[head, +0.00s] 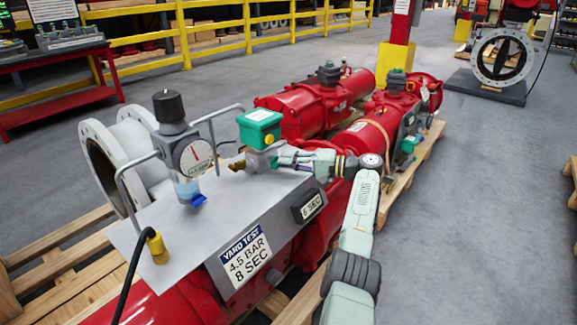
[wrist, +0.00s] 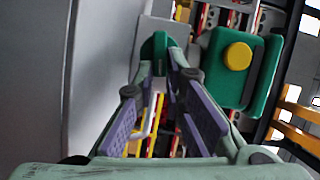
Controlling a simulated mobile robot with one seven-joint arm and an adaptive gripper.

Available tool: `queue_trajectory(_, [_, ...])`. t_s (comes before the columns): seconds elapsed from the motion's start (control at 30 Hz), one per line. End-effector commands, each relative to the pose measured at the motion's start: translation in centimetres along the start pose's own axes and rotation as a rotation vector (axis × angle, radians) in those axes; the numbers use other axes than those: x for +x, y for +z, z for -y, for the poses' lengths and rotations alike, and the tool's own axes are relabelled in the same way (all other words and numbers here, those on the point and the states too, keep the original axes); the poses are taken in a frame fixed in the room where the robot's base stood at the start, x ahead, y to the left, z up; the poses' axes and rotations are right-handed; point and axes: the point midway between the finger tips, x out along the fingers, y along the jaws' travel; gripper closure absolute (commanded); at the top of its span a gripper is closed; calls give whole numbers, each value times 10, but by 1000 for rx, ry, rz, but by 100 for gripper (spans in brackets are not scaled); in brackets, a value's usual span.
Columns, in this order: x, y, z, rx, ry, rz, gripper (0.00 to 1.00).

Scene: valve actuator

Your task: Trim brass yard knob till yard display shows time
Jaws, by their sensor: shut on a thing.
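A grey valve block (head: 262,160) with a green box (head: 259,127) and yellow button stands on the grey panel (head: 150,240). A brass-coloured piece (head: 237,166) sticks out of its left side. My gripper (head: 282,159) comes from the right and is shut on a small part at the block's right side. The yard display (head: 308,206) appears to read 8 SEC; the placard (head: 245,258) reads YARD TEST, 4.5 BAR, 8 SEC.
A round gauge (head: 195,155) with a black knob (head: 168,106) stands left on the panel between bent metal handles. A black hose (head: 130,270) ends in a yellow fitting (head: 157,247). Red actuators (head: 315,103) on pallets lie behind. Grey floor is open to the right.

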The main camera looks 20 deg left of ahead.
Motion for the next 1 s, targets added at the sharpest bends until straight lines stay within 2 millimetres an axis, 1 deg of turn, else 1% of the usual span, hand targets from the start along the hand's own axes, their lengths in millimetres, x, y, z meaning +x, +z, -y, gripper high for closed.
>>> queue_trajectory(0.27, [0,-1,-2,57,-24,-3,100])
queue_trajectory(0.7, [-1,-1,-1,63,-26,-4,100])
queue_trajectory(0.73, [-1,-1,-1,63,-26,-4,87])
queue_trajectory(1.0, [0,-1,-2,63,-26,-2,69])
